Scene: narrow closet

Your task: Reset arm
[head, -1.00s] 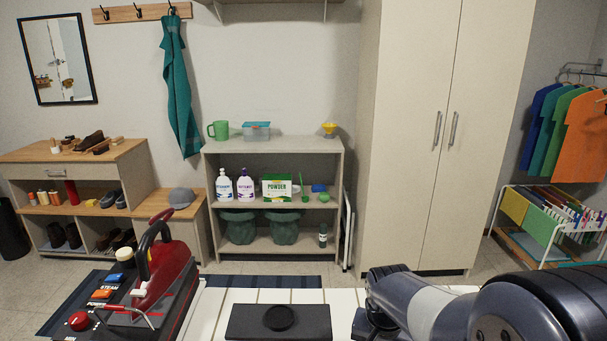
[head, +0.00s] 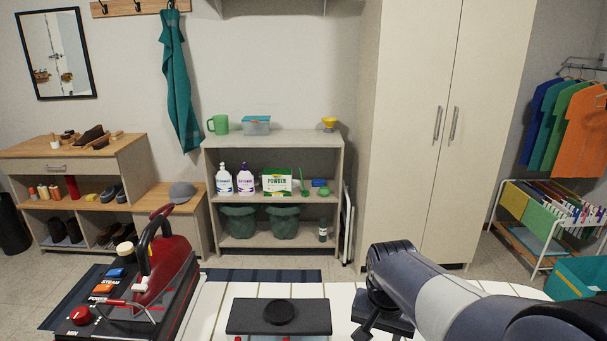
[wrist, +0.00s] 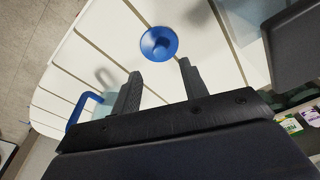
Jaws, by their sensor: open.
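My arm (head: 440,295) reaches in from the lower right over a white striped board (head: 215,305). In the head view, dark parts at the arm's end show near the board's right half. In the wrist view my gripper (wrist: 160,70) has its two fingers apart with nothing between them. Beyond the fingertips, a round blue thing (wrist: 159,43) is on the white board. A blue handle (wrist: 83,108) on a pale, partly see-through thing shows left of the gripper, partly hidden by it.
A red iron (head: 165,265) stands on a dark base at the left. A black pad (head: 278,317) lies at the front middle. A shelf (head: 272,139), a tall cabinet (head: 405,150), a drying rack (head: 545,235) and a teal bin (head: 580,278) stand beyond the board.

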